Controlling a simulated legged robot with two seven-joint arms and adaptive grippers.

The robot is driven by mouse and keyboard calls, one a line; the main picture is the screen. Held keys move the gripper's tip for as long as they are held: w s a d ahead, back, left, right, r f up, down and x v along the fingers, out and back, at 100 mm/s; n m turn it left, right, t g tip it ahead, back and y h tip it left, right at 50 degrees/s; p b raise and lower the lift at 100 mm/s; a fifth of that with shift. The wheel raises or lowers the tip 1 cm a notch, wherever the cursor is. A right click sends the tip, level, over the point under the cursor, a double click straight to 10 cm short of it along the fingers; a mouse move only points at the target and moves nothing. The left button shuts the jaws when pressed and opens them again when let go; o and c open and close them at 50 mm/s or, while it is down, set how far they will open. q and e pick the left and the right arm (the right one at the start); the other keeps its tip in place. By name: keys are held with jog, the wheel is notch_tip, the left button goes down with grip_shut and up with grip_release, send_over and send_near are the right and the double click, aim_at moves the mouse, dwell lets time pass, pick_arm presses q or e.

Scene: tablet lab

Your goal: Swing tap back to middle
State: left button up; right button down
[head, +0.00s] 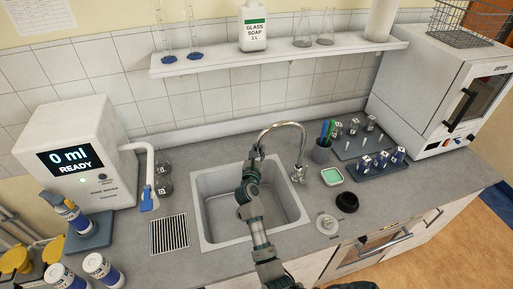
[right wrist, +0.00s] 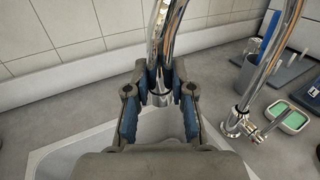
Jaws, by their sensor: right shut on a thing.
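The chrome tap (head: 302,150) stands on the counter at the right back corner of the sink (head: 207,228). Its curved spout reaches left over the basin. My right gripper (head: 254,158) is at the spout's end above the basin. In the right wrist view the blue-padded fingers of my right gripper (right wrist: 160,92) are on either side of the spout's end (right wrist: 161,99) and shut on it. The tap's base and lever (right wrist: 238,124) show to the right there. My right arm hides part of the basin. My left gripper is not in view.
A white dispenser (head: 75,155) reading 0 ml stands left of the sink, beside a drain grate (head: 169,235). A pen cup (head: 321,152), green sponge dish (head: 332,176) and black round item (head: 347,202) stand right of the tap. A shelf (head: 280,55) hangs above.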

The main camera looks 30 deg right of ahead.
jog(key=shift+s+f, duration=0.15)
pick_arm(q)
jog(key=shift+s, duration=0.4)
pick_arm(e)
jog(key=shift+d, duration=0.1)
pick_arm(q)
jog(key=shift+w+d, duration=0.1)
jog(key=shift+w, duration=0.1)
pick_arm(e)
jog(key=shift+f, duration=0.1)
jog(key=c, duration=1.1)
grip_release()
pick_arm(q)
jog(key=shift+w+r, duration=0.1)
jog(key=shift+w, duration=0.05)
pick_arm(e)
jog(key=shift+o, duration=0.5)
jog(key=shift+d, duration=0.1)
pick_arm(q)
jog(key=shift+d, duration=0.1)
pick_arm(e)
jog(key=v, duration=1.1)
jog(key=shift+s+a, duration=0.25)
jog(key=shift+a, duration=0.05)
